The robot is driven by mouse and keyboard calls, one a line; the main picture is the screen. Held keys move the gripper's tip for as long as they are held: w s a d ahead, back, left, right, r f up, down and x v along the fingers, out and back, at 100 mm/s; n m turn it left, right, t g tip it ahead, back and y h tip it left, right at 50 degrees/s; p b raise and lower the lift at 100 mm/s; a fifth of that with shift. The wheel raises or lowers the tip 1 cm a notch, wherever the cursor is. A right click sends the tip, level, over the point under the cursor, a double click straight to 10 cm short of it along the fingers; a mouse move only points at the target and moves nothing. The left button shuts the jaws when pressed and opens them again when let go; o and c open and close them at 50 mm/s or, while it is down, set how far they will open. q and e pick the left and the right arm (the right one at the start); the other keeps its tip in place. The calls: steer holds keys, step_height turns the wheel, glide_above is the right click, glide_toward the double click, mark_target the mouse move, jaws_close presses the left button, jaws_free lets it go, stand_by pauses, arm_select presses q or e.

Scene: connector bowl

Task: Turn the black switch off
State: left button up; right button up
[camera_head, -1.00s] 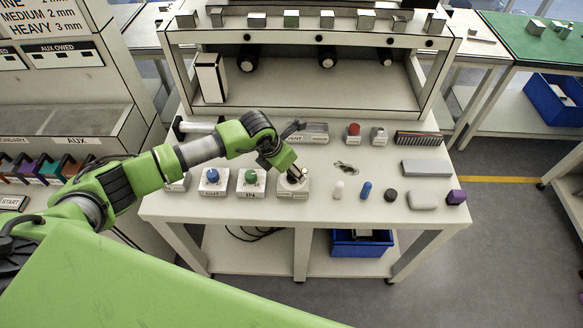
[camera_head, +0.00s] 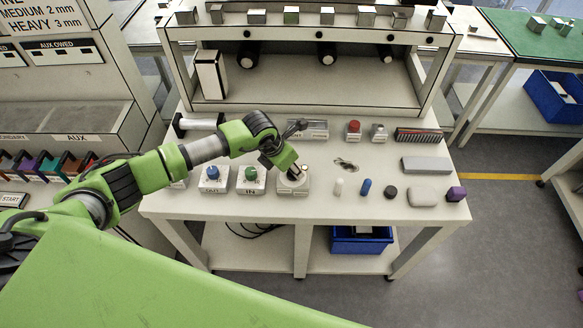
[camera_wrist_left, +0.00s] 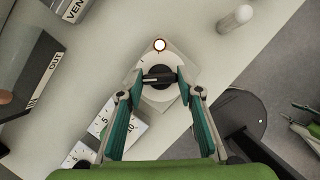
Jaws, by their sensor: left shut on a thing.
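The black switch is a dark knob (camera_wrist_left: 158,77) with a pale bar across it, on a round white dial. The dial sits on a pale square base (camera_head: 292,187) near the table's front edge. A small round lamp (camera_wrist_left: 159,44) with an orange-brown rim glows white beside the dial. My left gripper (camera_head: 296,175) reaches down onto the switch from above. In the left wrist view its two fingers (camera_wrist_left: 159,78) are shut on the knob from both sides. The head view mostly hides the knob behind the gripper.
A blue knob (camera_head: 212,172) and a green knob (camera_head: 251,173) stand on labelled bases left of the switch. A shelf unit (camera_head: 310,85) stands behind.

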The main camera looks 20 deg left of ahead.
arm_select(q)
steer(key=m+b, duration=0.2)
steer(key=b, duration=0.1)
steer(key=m+g+h+b, duration=0.1)
steer(key=m+b, duration=0.1)
steer(key=b, duration=0.2)
steer(key=m+b, duration=0.2)
steer(key=b, duration=0.2)
steer(key=shift+w+a+f+m+g+h, duration=0.1)
steer(key=shift+w+f+m+g+h, duration=0.1)
steer(key=shift+f+m+g+h, duration=0.15)
steer(key=shift+r+m+g+h+b, duration=0.3)
steer(key=shift+m+g+b, duration=0.15)
steer(key=shift+m+b, duration=0.8)
steer(key=o, duration=1.1)
steer(key=shift+r, duration=0.1)
steer(key=v, duration=1.2)
